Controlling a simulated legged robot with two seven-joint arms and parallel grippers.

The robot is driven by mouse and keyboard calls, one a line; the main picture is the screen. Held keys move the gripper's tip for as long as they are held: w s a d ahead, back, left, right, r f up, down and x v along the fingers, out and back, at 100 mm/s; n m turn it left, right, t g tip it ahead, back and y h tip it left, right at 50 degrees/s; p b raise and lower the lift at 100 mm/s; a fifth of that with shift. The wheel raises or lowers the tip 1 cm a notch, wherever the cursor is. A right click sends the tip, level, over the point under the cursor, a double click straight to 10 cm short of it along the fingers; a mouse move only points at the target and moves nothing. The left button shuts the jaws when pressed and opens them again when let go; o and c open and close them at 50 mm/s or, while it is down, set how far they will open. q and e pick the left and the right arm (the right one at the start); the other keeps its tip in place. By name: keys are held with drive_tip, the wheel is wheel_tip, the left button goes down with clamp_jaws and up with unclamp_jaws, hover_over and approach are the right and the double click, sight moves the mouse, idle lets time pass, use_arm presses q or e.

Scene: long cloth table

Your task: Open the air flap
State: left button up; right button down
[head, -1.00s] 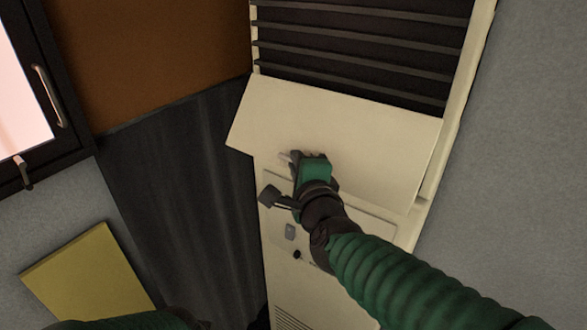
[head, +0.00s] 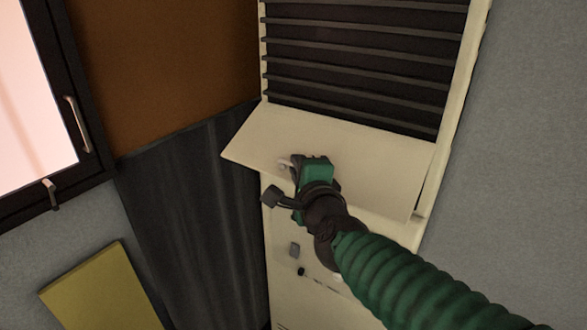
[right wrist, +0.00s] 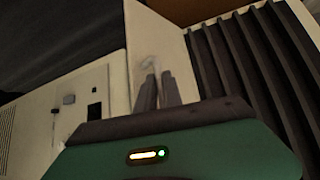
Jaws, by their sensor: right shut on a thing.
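The cream air flap (head: 360,165) is hinged on the front of a tall cream unit and stands tilted out below dark slats (head: 360,75). In the head view my right gripper (head: 290,164) is at the flap's face, shut on a small pale handle (head: 284,166). The slats (right wrist: 250,60) show to the right there. My left gripper is not in view.
Below the flap, the unit's panel carries a small grey switch (head: 294,249) and a dark knob (head: 301,271). A dark-framed window (head: 85,125) is at the left. A yellow board (head: 100,290) is at lower left. A grey wall (head: 520,150) stands right of the unit.

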drive_tip(key=shift+w+d+r, duration=0.1)
drive_tip(key=shift+d+r, duration=0.05)
drive_tip(key=shift+d, duration=0.15)
drive_tip(key=c, duration=1.8)
unclamp_jaws()
drive_tip(key=shift+o, duration=0.2)
drive_tip(key=shift+w+d+f, duration=0.25)
drive_tip(key=shift+w, duration=0.05)
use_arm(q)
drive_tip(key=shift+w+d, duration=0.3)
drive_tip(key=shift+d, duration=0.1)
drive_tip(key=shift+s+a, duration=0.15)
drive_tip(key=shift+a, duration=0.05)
use_arm(e)
drive_tip(key=shift+s+a, duration=0.2)
drive_tip(key=shift+a, duration=0.1)
